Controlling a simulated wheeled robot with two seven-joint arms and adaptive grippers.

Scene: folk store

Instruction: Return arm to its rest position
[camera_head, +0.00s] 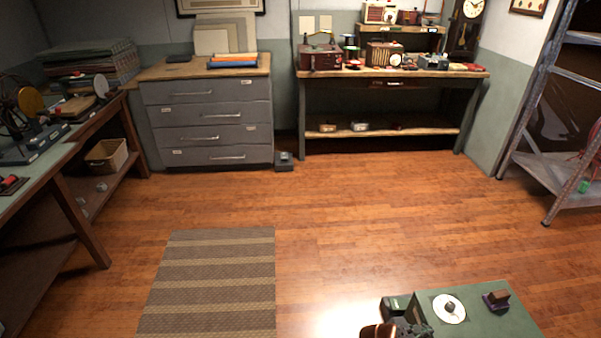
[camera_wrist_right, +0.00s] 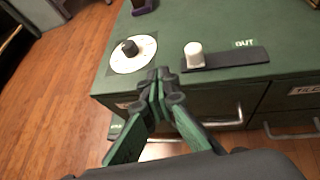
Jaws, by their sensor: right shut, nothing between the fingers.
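My right gripper shows best in the right wrist view (camera_wrist_right: 160,85). Its green-and-dark fingers are together with nothing between them. They are in front of the near edge of a green cabinet top (camera_wrist_right: 220,25). In the head view my right gripper (camera_head: 408,326) is at the bottom edge, partly cut off, beside the left end of the same green cabinet (camera_head: 480,325). My left gripper is not in view.
The cabinet top bears a white disc (camera_wrist_right: 133,62) with a black knob, a white cylinder (camera_wrist_right: 194,55) on a dark strip, and a small dark block (camera_head: 497,299). Handles (camera_wrist_right: 225,122) stick out of the cabinet's front. A striped rug (camera_head: 210,283) lies on open wooden floor.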

